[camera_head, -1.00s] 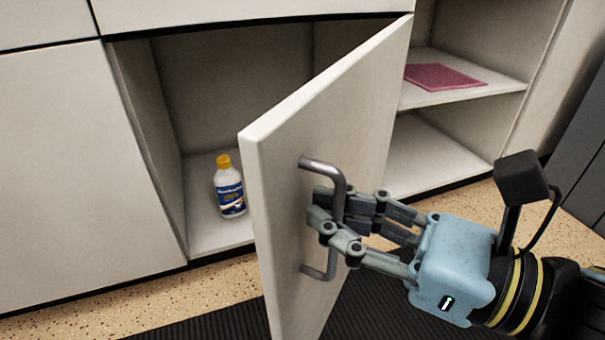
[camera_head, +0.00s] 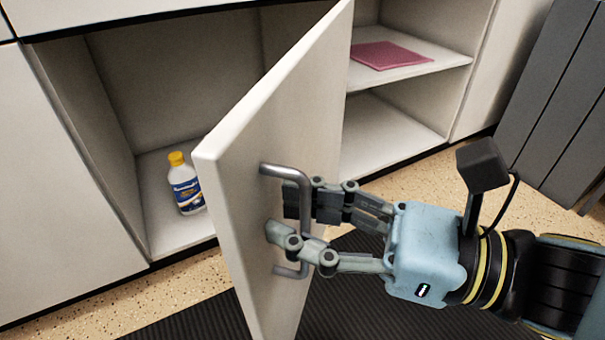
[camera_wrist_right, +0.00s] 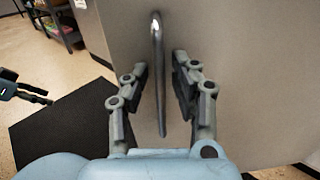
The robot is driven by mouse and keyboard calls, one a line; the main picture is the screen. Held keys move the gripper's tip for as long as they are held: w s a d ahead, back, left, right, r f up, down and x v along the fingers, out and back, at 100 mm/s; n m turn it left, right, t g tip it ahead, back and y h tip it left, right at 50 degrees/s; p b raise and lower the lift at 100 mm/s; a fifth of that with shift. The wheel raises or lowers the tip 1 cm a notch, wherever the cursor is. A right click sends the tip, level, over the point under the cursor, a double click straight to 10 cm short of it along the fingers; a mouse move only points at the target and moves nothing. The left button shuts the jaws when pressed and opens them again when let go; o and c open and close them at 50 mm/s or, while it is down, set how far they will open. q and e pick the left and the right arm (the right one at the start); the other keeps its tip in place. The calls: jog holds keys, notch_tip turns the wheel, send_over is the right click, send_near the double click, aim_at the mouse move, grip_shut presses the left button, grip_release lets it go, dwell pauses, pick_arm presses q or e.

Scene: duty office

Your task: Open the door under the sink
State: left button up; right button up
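The pale cabinet door (camera_head: 262,130) stands swung well open, its inner space showing to its left. It carries a grey metal bar handle (camera_head: 304,200). My right gripper (camera_head: 283,214) is at the handle with its fingers spread, one on each side of the bar. In the right wrist view the handle (camera_wrist_right: 158,85) runs between the two fingers with a gap on each side. My left gripper (camera_wrist_right: 46,97) shows small at the left edge of that view, fingers apart and empty. It is outside the head view.
A white bottle with a yellow cap (camera_head: 185,185) stands inside the opened cabinet. A pink cloth (camera_head: 390,55) lies on the open shelf to the right. A dark ribbed mat (camera_head: 350,300) covers the floor below the door. Grey panels (camera_head: 550,90) stand at the far right.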

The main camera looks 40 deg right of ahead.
dwell(0.4)
jog(key=shift+v, duration=3.8)
